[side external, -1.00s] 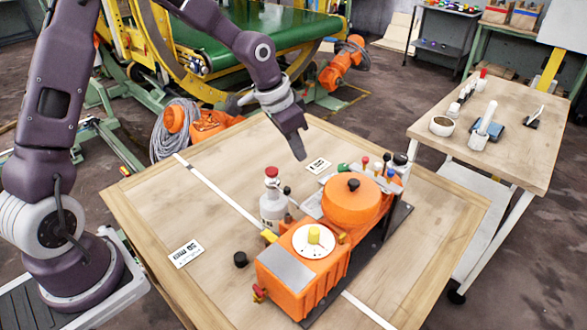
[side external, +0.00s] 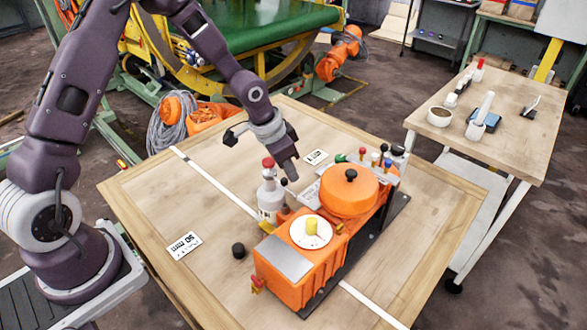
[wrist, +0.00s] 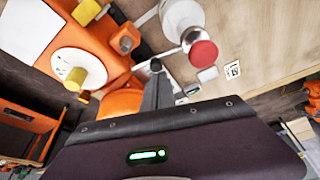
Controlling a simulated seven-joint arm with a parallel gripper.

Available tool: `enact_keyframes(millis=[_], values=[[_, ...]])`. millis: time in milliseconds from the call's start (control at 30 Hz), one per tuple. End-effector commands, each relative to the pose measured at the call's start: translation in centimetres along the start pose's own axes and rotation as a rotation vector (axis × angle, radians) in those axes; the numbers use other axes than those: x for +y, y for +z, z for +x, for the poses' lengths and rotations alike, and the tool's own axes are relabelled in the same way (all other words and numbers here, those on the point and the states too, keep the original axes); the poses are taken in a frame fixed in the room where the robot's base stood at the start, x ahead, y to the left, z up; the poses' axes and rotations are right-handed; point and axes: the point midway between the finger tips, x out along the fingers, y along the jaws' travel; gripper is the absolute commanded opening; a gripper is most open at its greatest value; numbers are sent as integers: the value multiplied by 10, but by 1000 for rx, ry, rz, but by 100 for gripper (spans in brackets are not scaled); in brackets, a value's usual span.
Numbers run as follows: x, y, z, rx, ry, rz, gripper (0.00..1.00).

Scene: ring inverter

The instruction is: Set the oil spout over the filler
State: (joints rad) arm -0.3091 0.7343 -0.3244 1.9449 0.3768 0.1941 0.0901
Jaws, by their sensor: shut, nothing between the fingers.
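A white bottle (side external: 267,198) with a red cap (side external: 268,163) stands upright beside an orange machine (side external: 295,270). In the wrist view, the red cap (wrist: 203,54) sits above a silver collar, and a thin pale piece (wrist: 149,14) reaches left from the bottle, perhaps the spout. A small orange block with a dark top (wrist: 125,40) lies left of it, possibly the filler; I cannot tell for sure. My gripper (side external: 291,178) is shut and empty, just right of the bottle at about cap height. Its dark fingers (wrist: 157,88) hide part of the machine.
The machine carries a white dial with a yellow knob (side external: 312,226) and a round orange lid (side external: 348,192) with a black knob. Several coloured-cap bottles stand behind it. A black cap (side external: 238,250) and a printed card (side external: 184,246) lie on the table's clear left part.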

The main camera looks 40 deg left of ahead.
Motion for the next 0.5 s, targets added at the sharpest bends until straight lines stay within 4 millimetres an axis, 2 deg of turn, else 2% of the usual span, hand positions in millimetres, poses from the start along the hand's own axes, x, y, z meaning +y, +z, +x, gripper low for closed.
enact_keyframes(millis=[133, 300, 500], values=[[0, 2, 0, -1, 11, 26, 0], [4, 14, -5, -1, 70, 193, 0], [6, 19, -6, -2, 69, 197, 0]])
